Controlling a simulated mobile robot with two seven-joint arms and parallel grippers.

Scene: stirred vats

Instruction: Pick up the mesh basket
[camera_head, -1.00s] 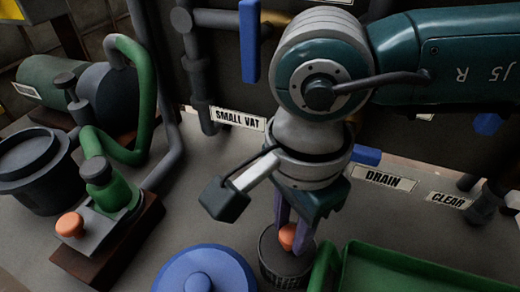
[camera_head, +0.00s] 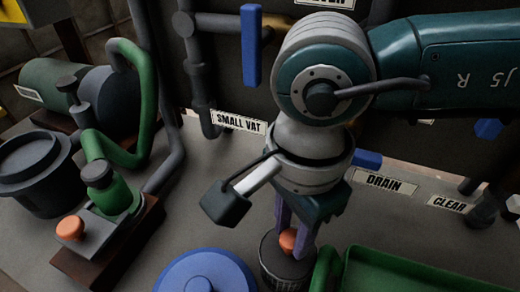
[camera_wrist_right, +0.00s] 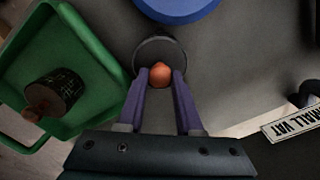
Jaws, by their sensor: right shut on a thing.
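The mesh basket (camera_head: 280,272) is a dark, round, upright container with ribbed sides and an orange knob on top, at the bottom middle of the head view. In the right wrist view its dark round top (camera_wrist_right: 160,48) shows at the upper middle. My right gripper (camera_head: 291,245) is above it, pointing down. Its two purple fingers (camera_wrist_right: 160,78) are shut on the orange knob, one on each side. The basket's underside is hidden, so I cannot tell if it touches the table. My left gripper is not in view.
A blue round lid (camera_head: 205,275) is close on the basket's left. Pipes and a wall panel stand behind, with a blue lever (camera_head: 250,45).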

